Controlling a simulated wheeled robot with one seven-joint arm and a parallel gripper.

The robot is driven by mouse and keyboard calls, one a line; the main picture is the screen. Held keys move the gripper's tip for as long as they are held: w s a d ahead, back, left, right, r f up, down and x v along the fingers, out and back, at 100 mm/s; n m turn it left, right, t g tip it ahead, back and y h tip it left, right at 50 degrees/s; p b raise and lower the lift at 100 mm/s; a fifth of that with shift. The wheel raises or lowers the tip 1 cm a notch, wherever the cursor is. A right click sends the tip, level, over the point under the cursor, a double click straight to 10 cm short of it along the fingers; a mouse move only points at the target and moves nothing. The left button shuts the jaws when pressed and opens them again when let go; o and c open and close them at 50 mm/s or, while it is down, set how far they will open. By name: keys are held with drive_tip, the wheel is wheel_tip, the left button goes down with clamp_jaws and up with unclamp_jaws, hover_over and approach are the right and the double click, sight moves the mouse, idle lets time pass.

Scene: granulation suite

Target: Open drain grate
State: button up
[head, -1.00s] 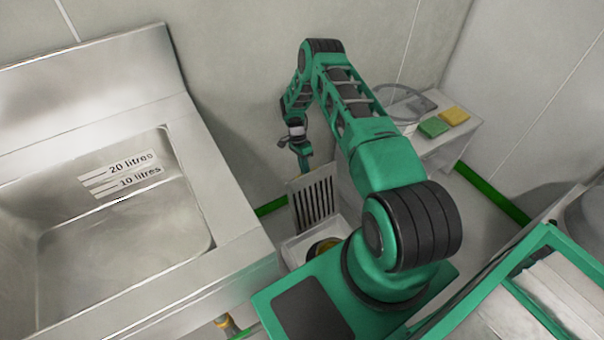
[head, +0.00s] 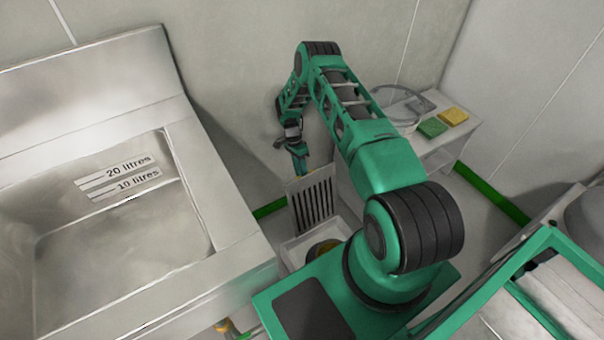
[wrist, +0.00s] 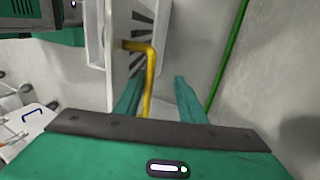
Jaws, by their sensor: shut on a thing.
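The drain grate (head: 313,205), a pale slotted panel with dark slots, stands raised and nearly upright behind a pale square drain frame (head: 293,252). The drain's dark round opening with a yellowish rim (head: 322,248) shows inside the frame. My gripper (head: 301,166) is at the grate's top edge. In the wrist view, my gripper (wrist: 157,90) has its two teal fingers on either side of a bent yellow handle (wrist: 151,70) and is shut on it. The slotted grate (wrist: 140,45) shows beyond the handle, partly hidden. The exact finger contact is hard to see.
A steel sink (head: 130,250) stands close on the left. A white bench (head: 450,143) with green (head: 433,127) and yellow (head: 454,116) pads is behind on the right. The wall is close behind my arm. A green-framed cart (head: 530,255) is at the lower right.

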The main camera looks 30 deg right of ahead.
drive_tip(key=shift+w+r, duration=0.1)
drive_tip(key=shift+w, duration=0.05)
drive_tip(key=s+a+r, duration=0.3)
drive_tip(key=a+r, duration=0.7)
drive_tip(key=a, duration=0.1)
drive_tip(key=shift+s+r, duration=0.25)
drive_tip(key=shift+r, duration=0.1)
drive_tip(key=shift+a, duration=0.1)
